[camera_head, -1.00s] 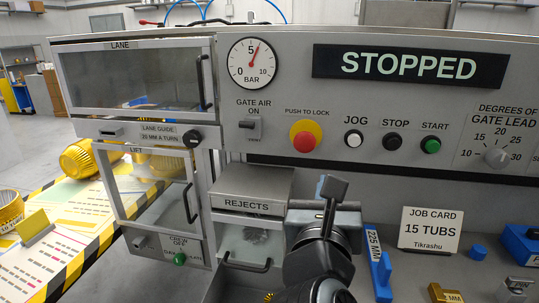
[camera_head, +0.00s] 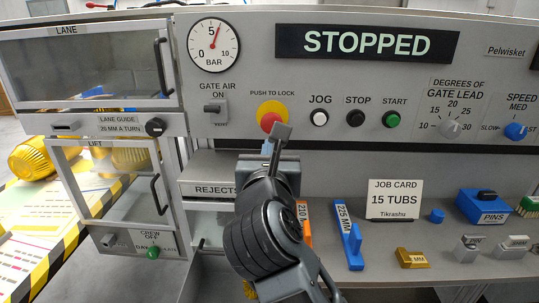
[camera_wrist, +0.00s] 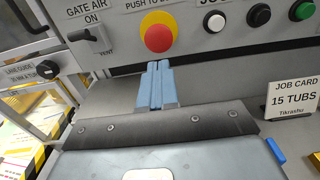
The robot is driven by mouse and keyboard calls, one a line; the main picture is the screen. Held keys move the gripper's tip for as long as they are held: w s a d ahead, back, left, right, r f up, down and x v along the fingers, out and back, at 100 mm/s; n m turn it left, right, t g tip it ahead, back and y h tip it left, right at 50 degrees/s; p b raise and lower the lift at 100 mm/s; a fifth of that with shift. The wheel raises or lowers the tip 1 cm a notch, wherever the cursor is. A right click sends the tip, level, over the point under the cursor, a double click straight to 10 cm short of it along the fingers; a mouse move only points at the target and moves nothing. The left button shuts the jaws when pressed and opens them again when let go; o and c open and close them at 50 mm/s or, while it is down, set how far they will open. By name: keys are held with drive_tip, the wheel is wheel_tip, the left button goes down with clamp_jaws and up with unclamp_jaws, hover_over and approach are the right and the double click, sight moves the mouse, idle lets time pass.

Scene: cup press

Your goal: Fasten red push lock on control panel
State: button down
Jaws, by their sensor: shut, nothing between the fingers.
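The red push button (camera_head: 269,121) sits on a yellow round plate on the grey control panel (camera_head: 300,160), under the words "PUSH TO LOCK". In the wrist view the red button (camera_wrist: 159,38) stands just above my blue fingertips. My gripper (camera_head: 267,147) is shut and empty. In the wrist view its two fingers (camera_wrist: 156,66) lie side by side, their tips just below the button's lower edge. In the head view the gripper hides part of the lower yellow plate. I cannot tell whether the tips touch the panel or the button.
The display (camera_head: 367,42) reads STOPPED. White JOG (camera_head: 319,118), black STOP (camera_head: 355,118) and green START (camera_head: 392,119) buttons lie to the right. The gate air switch (camera_head: 214,110) is to the left. The job card (camera_head: 394,200) and blue blocks stand on the shelf below.

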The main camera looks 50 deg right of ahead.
sight(272, 122)
drive_tip(key=x, duration=0.9)
drive_tip(key=shift+w+d, duration=0.1)
drive_tip(key=shift+d, duration=0.05)
drive_tip(key=shift+p+x, duration=1)
drive_tip(key=shift+p, duration=0.2)
drive_tip(key=shift+r, duration=0.1)
